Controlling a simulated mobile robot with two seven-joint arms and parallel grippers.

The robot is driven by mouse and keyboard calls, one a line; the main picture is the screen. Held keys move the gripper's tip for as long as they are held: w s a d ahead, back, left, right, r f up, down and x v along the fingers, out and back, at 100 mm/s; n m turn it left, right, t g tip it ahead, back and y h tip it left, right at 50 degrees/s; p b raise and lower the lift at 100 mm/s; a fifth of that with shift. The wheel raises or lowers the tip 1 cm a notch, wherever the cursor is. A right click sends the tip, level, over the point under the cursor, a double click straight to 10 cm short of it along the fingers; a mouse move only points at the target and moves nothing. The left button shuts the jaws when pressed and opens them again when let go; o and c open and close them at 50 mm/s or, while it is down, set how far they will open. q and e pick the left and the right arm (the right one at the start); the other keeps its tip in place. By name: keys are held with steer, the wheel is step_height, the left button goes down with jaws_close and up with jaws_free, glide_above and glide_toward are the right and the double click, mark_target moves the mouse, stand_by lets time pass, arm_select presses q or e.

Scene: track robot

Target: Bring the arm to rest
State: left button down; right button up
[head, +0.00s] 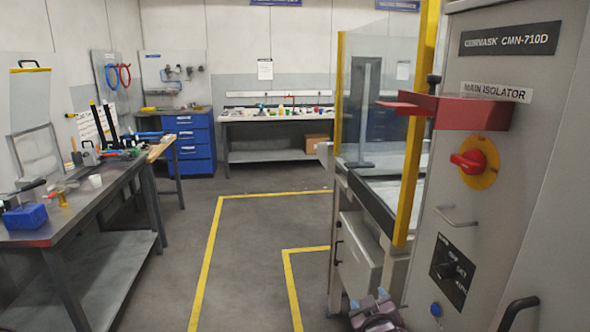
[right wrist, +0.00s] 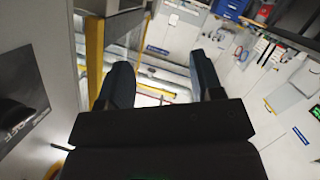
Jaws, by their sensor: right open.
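My right gripper (right wrist: 163,78) shows in the right wrist view with its two dark fingers spread wide apart. Nothing is between the fingers, and they touch nothing that I can see. Beyond them are a yellow post and pale machine rails, tilted in this view. In the head view, a purple-grey part, which looks like my right arm, shows at the bottom edge beside the machine cabinet (head: 455,225). My left gripper is not in view.
The cabinet carries a red isolator switch (head: 468,162), a red bracket (head: 455,110) and a black handle (head: 517,312). A yellow guard post (head: 415,150) stands beside it. A cluttered workbench (head: 60,225) is at left. Open floor (head: 255,255) with yellow lines lies between.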

steer(key=s+d+f+m+g, duration=0.1)
steer(key=s+d+f, duration=0.2)
steer(key=s+f, duration=0.3)
steer(key=s+d+f+m+g, duration=0.1)
steer(key=s+d+f, duration=0.3)
steer(key=s, duration=1.1)
steer(key=s+d+f+m+g, duration=0.1)
steer(key=s+d+f+m, duration=0.1)
steer(key=s+f, duration=0.6)
steer(key=s+d, duration=0.1)
steer(key=s, duration=0.2)
steer(key=shift+s+d+g+y, duration=0.2)
steer(key=shift+d+g+y, duration=0.1)
steer(key=shift+g, duration=0.1)
